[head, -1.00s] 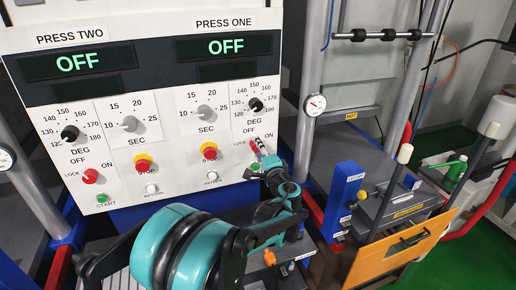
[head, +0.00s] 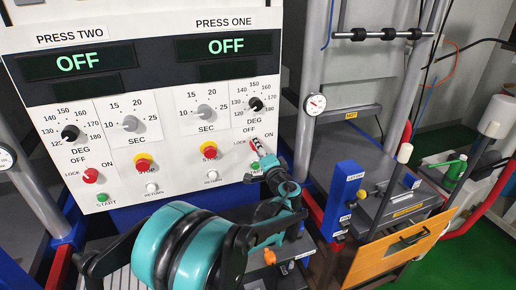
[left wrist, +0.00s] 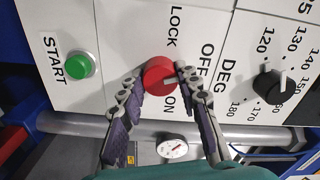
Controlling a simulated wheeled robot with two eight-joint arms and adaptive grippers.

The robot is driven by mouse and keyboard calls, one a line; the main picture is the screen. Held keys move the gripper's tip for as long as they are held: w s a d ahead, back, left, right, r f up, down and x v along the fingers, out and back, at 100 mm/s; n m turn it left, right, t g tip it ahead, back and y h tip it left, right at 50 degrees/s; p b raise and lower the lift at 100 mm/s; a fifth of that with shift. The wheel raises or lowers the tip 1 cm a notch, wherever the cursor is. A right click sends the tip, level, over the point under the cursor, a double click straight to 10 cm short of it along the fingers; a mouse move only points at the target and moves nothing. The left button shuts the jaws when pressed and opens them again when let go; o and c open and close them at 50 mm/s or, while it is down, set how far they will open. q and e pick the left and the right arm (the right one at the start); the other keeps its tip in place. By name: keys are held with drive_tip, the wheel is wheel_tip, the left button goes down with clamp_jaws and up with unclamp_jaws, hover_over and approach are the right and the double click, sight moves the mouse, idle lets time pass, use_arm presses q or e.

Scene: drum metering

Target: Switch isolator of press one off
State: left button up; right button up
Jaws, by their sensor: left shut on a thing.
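The press one isolator is a red round knob (head: 254,144) on the white panel, with LOCK, OFF and ON labels around it. It shows larger in the left wrist view (left wrist: 159,76). My left gripper (head: 260,152) is shut on this knob, with one finger on each side in the left wrist view (left wrist: 160,84). The fingers partly cover the knob, and I cannot tell which label its pointer faces. The press one display (head: 224,46) reads OFF. My right gripper is not in view.
The green start button (left wrist: 80,65) is beside the knob, and the black degree dial (head: 256,104) is above it. A red stop button (head: 209,151) is to the left. The press two isolator (head: 90,176) is further left. The orange drawer front (head: 400,248) stands at lower right.

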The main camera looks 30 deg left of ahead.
use_arm(q)
drive_tip(key=o, duration=1.1)
drive_tip(key=shift+d, duration=0.1)
drive_tip(key=v, duration=1.2)
drive_tip(key=shift+s, duration=0.1)
